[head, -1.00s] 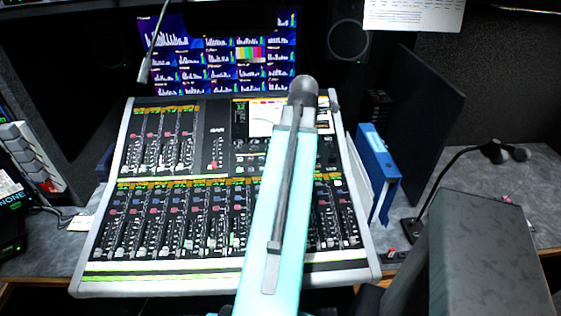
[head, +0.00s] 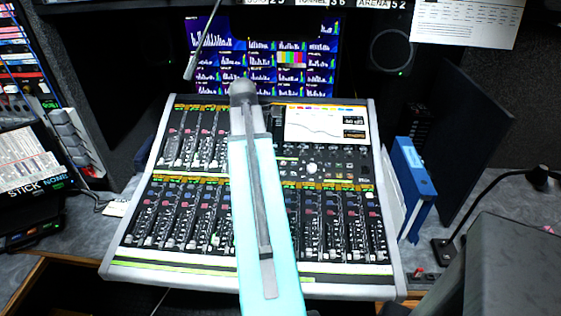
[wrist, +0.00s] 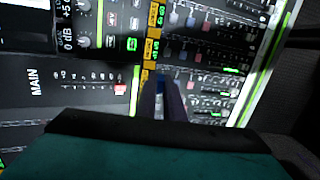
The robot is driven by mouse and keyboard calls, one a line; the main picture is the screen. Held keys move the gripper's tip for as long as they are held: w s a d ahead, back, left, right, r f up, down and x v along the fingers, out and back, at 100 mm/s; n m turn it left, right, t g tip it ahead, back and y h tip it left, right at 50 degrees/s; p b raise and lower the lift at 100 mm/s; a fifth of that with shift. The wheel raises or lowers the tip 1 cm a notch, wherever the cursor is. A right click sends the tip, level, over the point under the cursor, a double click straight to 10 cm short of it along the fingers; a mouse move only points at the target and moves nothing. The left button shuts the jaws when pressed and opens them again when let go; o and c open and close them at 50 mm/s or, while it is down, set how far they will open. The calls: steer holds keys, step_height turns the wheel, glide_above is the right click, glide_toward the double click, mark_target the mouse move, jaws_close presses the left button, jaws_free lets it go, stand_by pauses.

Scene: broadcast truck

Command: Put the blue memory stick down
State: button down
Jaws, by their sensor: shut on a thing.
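My gripper (wrist: 162,92) shows in the wrist view as two dark fingers close together, pointing at the mixing console. A small patch of blue, the blue memory stick (wrist: 161,79), shows between the fingertips; most of it is hidden by the fingers. The mixing console (head: 150,262) fills the middle of the head view, and its faders and buttons lie beyond the fingers in the wrist view. In the head view my arm reaches over the console and hides the gripper and the stick.
A black device (head: 32,214) labelled "STICK NONE" stands at the left on the grey desk. A blue binder (head: 413,178) and a gooseneck microphone (head: 484,202) stand right of the console. Monitor screens (head: 210,72) are behind it. Bare desk (head: 92,230) shows left of the console.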

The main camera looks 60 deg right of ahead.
steer(key=w+a, duration=2)
steer(key=a, duration=0.1)
steer(key=w+a+f, duration=0.1)
steer(key=w+a, duration=0.3)
steer(key=a, duration=0.9)
steer(key=w+a, duration=0.4)
steer(key=a, duration=0.9)
steer(key=shift+f+n, duration=0.3)
steer(key=shift+f, duration=0.05)
steer(key=shift+s+d, duration=0.1)
steer(key=shift+s, duration=0.1)
